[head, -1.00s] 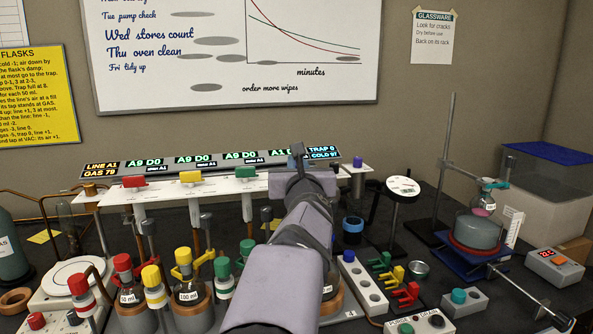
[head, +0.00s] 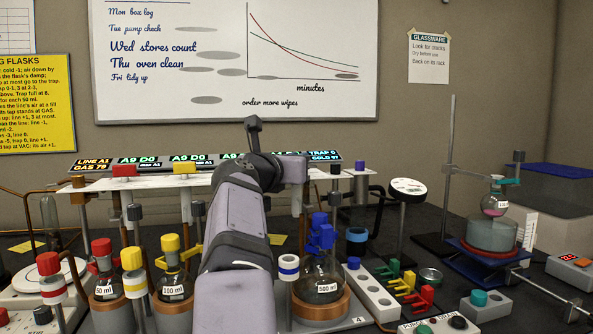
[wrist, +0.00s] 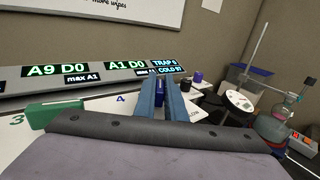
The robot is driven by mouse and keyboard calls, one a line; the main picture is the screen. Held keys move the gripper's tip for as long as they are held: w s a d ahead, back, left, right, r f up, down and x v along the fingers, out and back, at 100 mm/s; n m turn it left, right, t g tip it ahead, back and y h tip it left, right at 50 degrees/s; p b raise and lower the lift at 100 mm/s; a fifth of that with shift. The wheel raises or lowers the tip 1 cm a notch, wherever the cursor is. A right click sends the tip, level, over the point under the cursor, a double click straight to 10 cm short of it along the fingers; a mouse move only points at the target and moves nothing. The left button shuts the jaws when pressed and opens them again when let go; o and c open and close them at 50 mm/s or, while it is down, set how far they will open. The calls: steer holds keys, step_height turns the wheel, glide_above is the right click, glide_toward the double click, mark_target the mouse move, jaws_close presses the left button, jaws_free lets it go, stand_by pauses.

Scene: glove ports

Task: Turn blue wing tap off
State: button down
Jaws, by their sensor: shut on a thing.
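The blue wing tap (wrist: 159,85) shows as a small blue piece between my fingers in the wrist view, beyond the "4" on the white panel. My gripper (wrist: 161,88) is shut on it, one finger on each side. The fingers hide most of the tap, so I cannot tell which way its wing points. In the head view my own arm hides the tap and my fingertips. The green wing tap (wrist: 55,114) lies to the left in the wrist view. The red tap (head: 123,170) and yellow tap (head: 186,167) lie crosswise on the panel in the head view.
A lit display strip (wrist: 98,70) runs behind the taps. A blue-stoppered flask (head: 319,280) stands right of my arm, with other capped flasks (head: 172,284) at left. A round gauge (head: 408,188) and a stand with a flask (head: 493,205) are further right.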

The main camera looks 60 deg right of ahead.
steer(key=shift+w+m+g, duration=0.1)
steer(key=shift+m+g, duration=0.7)
steer(key=shift+g, duration=0.3)
steer(key=shift+f+g, duration=0.1)
steer(key=shift+g, duration=0.2)
steer(key=c, duration=1.8)
jaws_free()
steer(key=shift+a, duration=0.1)
steer(key=shift+a+b, duration=0.45)
steer(key=shift+a, duration=3.1)
